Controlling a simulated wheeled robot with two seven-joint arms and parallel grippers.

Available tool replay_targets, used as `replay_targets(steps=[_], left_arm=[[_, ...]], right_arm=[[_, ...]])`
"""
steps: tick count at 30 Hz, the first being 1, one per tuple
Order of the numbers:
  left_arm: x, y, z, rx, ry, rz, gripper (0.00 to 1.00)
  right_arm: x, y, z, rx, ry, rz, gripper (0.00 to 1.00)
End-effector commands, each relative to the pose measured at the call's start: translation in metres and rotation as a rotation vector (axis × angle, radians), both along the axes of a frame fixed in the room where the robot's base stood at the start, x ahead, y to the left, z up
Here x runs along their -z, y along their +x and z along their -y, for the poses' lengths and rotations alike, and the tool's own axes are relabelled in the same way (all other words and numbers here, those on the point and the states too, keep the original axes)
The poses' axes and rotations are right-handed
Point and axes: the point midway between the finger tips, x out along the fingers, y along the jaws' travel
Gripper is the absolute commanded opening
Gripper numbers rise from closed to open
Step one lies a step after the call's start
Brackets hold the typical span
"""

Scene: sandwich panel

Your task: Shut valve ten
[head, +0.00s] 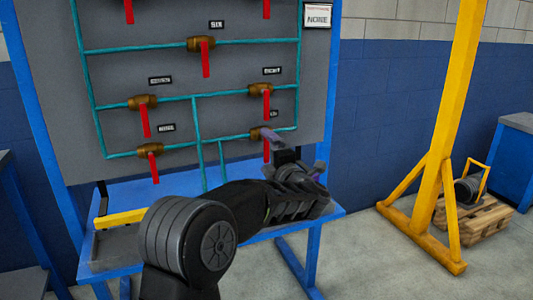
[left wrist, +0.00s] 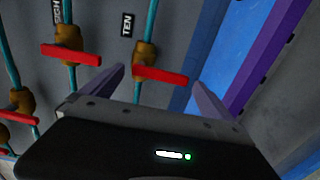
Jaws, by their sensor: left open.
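Valve ten has a brass body (left wrist: 145,53) on a teal pipe and a red lever (left wrist: 160,75). Its label TEN (left wrist: 127,24) shows beside it in the left wrist view. The lever lies across the pipe. In the head view, valve ten's lever (head: 267,151) hangs down at the lower right of the panel, partly hidden by my gripper. My left gripper (head: 294,155) is open in front of it. In the left wrist view, the purple fingertips (left wrist: 158,78) stand on either side of the lever's ends; I cannot tell whether they touch it. My right gripper is not in view.
Valve eight (head: 261,90) sits just above, and valve nine (head: 151,150) is to the left on the grey panel (head: 150,30). A blue bench (head: 110,262) stands below.

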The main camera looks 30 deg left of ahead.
Motion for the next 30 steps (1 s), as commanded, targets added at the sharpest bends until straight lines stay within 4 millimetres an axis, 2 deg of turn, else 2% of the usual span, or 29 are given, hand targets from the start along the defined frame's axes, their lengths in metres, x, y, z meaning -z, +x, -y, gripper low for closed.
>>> replay_targets(steps=[13, 30], left_arm=[[0.0, -0.037, 0.054, 0.002, -0.001, -0.001, 0.99], [0.0, -0.041, 0.059, 0.001, -0.001, 0.0, 0.99]], right_arm=[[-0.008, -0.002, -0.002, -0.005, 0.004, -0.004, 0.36], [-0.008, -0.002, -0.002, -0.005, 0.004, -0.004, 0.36]])
